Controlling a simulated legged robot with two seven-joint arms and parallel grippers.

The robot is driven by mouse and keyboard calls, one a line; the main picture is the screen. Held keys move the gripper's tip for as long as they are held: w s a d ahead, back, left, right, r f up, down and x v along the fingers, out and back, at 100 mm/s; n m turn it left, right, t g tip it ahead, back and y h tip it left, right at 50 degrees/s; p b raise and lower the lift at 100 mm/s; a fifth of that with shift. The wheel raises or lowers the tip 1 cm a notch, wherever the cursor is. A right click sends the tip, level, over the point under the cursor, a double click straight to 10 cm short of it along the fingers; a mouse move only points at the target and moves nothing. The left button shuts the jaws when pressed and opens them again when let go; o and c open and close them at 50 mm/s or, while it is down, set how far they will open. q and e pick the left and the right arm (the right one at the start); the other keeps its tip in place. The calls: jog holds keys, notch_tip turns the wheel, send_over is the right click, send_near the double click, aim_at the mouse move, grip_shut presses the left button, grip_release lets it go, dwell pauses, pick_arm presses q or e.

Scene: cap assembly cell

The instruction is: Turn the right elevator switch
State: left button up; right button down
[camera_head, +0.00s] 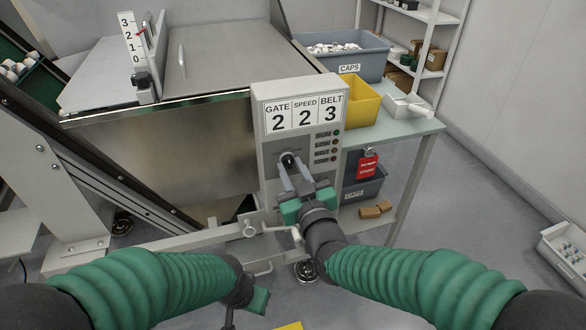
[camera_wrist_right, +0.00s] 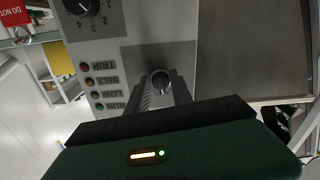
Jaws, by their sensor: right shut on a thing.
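A grey control box (camera_head: 262,140) stands in the middle of the head view, with GATE 2, SPEED 2 and BELT 3 on its front. A dark switch knob (camera_head: 288,160) sits on its lower front. My right gripper (camera_head: 293,172) is shut on this knob. In the right wrist view, my right gripper's fingers (camera_wrist_right: 162,92) hold the round knob (camera_wrist_right: 161,78) from both sides. The knob's markings are hidden. My left gripper (camera_head: 256,300) hangs low, apart from the box; its fingers are not clear.
A numbered dial (camera_wrist_right: 84,6) is beside the lamps in the wrist view. A red tag (camera_head: 367,167) hangs right of the box. A caps bin (camera_head: 350,65) and yellow bin (camera_head: 361,103) stand behind on a table (camera_head: 412,127). A metal machine (camera_head: 165,150) fills the left.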

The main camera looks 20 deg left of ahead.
jog(key=m, duration=0.5)
jog(key=shift+a+r+m+p, duration=0.1)
jog(key=shift+r+m+p, duration=0.1)
jog(key=shift+m+p, duration=0.15)
jog(key=m+p, duration=0.1)
jog(key=m, duration=0.4)
dwell(0.4)
jog(key=c, duration=1.1)
grip_release()
jog(key=shift+c, duration=0.2)
jog(key=shift+f, duration=0.15)
